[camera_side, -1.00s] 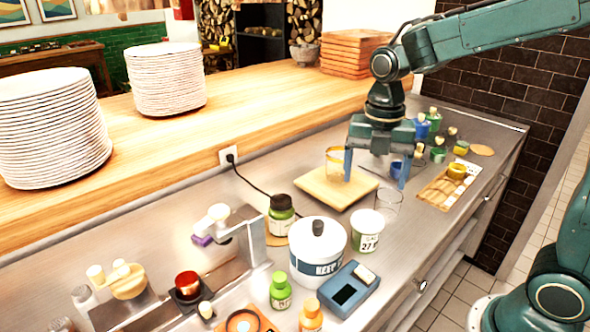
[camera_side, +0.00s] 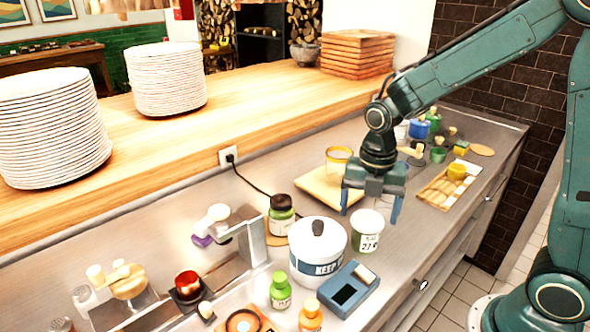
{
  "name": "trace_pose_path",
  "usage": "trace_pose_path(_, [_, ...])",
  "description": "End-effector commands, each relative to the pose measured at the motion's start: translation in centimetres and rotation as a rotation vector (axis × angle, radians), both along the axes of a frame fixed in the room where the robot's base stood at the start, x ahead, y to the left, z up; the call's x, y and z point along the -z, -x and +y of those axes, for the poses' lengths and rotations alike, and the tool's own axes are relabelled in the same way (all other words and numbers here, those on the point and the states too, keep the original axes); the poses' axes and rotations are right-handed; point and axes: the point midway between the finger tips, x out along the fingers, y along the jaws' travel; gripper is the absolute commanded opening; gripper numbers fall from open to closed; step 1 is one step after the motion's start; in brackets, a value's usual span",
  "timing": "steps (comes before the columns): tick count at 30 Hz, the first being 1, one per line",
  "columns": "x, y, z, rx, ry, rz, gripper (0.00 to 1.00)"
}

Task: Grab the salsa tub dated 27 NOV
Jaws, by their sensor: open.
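A white tub (camera_side: 367,238) stands upright on the steel counter, right of the white KEEP pot. Its label shows a large 27; the rest of the print is too small to read surely. My gripper (camera_side: 370,217) is open and empty, pointing down at the tub. One blue finger is on the left of the tub's rim and the other on the right. I cannot tell whether the fingers are level with the rim or above and behind it.
The white KEEP pot (camera_side: 318,258) stands close on the left, a blue scale-like box (camera_side: 348,291) in front. A cutting board (camera_side: 315,190) with a yellow-rimmed glass (camera_side: 338,163) is behind. A wooden tray (camera_side: 440,192) is right. The counter right of the tub is clear.

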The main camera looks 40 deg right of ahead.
Motion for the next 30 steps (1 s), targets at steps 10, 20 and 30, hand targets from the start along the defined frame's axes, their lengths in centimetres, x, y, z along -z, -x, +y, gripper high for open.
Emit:
trace_pose_path(10, [1.5,0.2,0.1,0.000,0.000,0.004,0.83])
trace_pose_path(20, [4.8,0.2,0.1,0.000,0.000,0.002,0.83])
trace_pose_path(30, [5.2,0.2,0.1,0.000,0.000,0.000,0.83])
